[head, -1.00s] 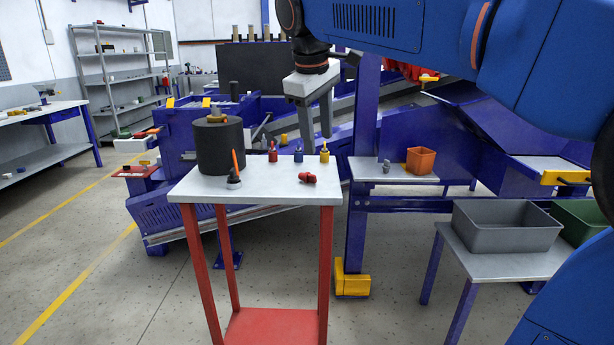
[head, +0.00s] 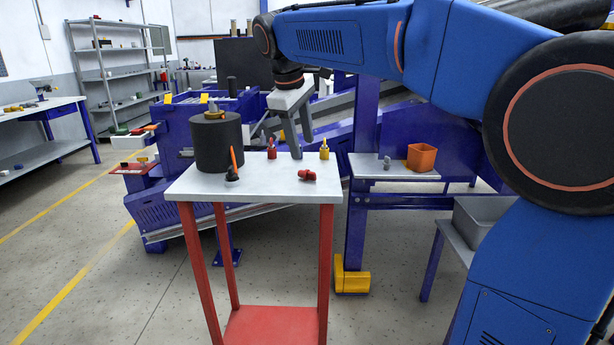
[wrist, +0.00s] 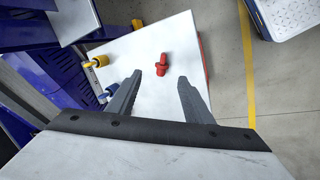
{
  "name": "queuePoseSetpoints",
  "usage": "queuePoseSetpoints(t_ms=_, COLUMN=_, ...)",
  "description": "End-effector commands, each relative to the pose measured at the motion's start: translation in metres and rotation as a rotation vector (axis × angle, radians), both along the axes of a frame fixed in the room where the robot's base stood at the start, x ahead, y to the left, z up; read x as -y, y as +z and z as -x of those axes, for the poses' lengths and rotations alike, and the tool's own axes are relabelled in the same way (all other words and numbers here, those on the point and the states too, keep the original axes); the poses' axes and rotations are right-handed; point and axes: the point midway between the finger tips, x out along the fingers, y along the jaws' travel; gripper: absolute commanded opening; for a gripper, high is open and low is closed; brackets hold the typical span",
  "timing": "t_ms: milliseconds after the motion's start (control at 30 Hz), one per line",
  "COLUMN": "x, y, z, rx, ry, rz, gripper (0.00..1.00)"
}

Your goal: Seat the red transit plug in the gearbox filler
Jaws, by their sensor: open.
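A red plug-like piece (head: 307,175) lies on its side on the small white-topped table; it also shows in the wrist view (wrist: 162,64). A second red piece (head: 272,148) stands upright at the table's back edge. I cannot tell for certain which is the transit plug. My gripper (head: 282,147) is open and empty above the table, pointing down. In the wrist view, the lying red piece appears just beyond the gap between my fingertips (wrist: 160,77). I cannot make out the gearbox filler for certain.
A yellow piece (head: 324,149) stands at the table's back edge. A blue piece (wrist: 108,92) is hidden behind my finger in the head view. A black drum (head: 218,146) and a dark piece with an orange stick (head: 233,166) stand left. An orange bin (head: 421,157) is right.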

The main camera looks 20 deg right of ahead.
Motion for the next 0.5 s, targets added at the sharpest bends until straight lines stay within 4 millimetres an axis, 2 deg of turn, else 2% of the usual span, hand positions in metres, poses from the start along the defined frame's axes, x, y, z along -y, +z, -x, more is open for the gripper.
queuePoseSetpoints(t_ms=100, x=0.004, y=-0.017, z=-0.004, rx=-0.002, ry=-0.002, rz=0.0, gripper=0.46)
queuePoseSetpoints(t_ms=367, x=0.007, y=-0.033, z=-0.007, rx=-0.001, ry=0.0, rz=0.0, gripper=0.46)
queuePoseSetpoints(t_ms=500, x=0.009, y=-0.049, z=-0.009, rx=-0.003, ry=-0.001, rz=0.0, gripper=0.46)
